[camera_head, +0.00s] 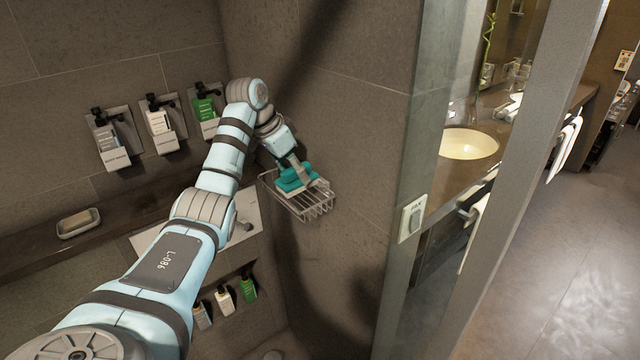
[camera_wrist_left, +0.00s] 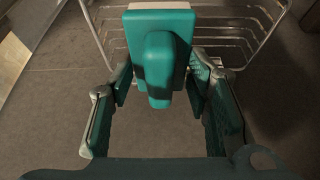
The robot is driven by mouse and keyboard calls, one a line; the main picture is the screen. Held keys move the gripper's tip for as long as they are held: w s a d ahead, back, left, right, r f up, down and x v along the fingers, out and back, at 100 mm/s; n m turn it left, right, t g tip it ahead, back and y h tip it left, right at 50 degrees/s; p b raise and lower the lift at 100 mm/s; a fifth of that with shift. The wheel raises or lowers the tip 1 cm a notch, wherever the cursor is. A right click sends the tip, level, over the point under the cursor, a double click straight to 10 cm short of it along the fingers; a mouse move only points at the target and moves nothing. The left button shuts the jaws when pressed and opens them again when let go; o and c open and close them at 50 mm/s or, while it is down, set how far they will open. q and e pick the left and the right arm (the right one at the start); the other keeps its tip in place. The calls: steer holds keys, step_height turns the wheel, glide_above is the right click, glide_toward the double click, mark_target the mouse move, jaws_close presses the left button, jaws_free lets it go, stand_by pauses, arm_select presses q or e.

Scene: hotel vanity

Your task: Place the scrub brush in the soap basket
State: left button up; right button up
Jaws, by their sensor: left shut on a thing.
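The teal scrub brush (camera_head: 292,180) has a teal block with a raised handle and a pale edge. It also shows in the left wrist view (camera_wrist_left: 158,70), between my two fingers. The wire soap basket (camera_head: 318,207) is fixed to the tiled wall corner. The brush is over the basket's opening; I cannot tell if it touches the wires. In the left wrist view the basket's wires (camera_wrist_left: 240,35) spread behind the brush. My right gripper is not in view.
Several bottles in wall holders (camera_head: 158,125) hang at the left. A soap dish (camera_head: 78,222) lies on the ledge, and small bottles (camera_head: 224,300) stand in a low niche. A glass panel edge (camera_head: 408,150) stands to the right of the basket.

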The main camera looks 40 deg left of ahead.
mark_target(296, 179)
arm_select(q)
steer(key=shift+f, duration=0.2)
steer(key=x, duration=0.2)
steer(key=shift+d+f, duration=0.3)
steer(key=shift+f, duration=0.5)
steer(key=shift+s+a+f, duration=0.15)
steer(key=shift+f, duration=0.35)
steer(key=o, duration=1.2)
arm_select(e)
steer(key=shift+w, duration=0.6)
arm_select(q)
steer(key=shift+r, duration=0.1)
